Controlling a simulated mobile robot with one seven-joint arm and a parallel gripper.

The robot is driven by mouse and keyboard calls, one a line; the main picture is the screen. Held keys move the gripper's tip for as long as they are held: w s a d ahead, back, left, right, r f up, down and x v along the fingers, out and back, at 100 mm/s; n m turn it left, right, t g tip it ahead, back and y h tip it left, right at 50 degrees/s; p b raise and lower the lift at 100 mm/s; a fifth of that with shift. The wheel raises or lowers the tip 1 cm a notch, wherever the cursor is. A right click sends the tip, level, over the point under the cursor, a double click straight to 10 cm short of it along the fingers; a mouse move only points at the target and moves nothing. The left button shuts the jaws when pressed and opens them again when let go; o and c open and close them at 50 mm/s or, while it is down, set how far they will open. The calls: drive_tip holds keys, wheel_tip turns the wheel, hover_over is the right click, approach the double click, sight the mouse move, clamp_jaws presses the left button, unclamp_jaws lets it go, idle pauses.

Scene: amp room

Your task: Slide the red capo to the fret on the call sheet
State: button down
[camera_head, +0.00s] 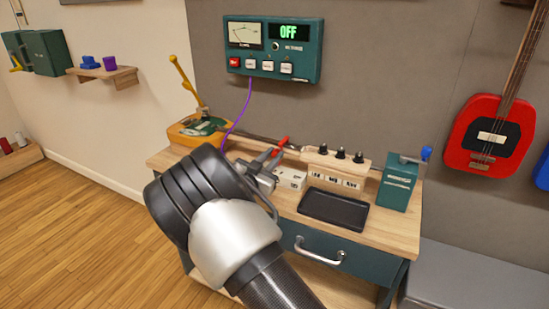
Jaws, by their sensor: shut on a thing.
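The red capo (282,141) shows as a small red piece on or at the dark neck (250,136) of an instrument lying on the bench. My gripper (272,155) reaches over the bench from the front and is shut on the red capo. My wrist hides part of the neck and the lower side of the grip. The instrument's yellow-orange body (190,130) is at the bench's left end. I cannot make out a call sheet or fret numbers; small white labels (335,180) with dark marks stand behind the tray.
A black tray (334,209) lies on the wooden bench, with a knobbed wooden block (336,161) behind it. A green box with a blue-knobbed crank (397,187) stands right. A wall meter reading OFF (274,48) hangs above, its purple cable (238,117) dropping near my gripper.

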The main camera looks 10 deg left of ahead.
drive_tip(key=c, duration=1.6)
unclamp_jaws()
drive_tip(key=p+v, duration=0.2)
drive_tip(key=v, duration=1.5)
drive_tip(key=shift+s, duration=0.25)
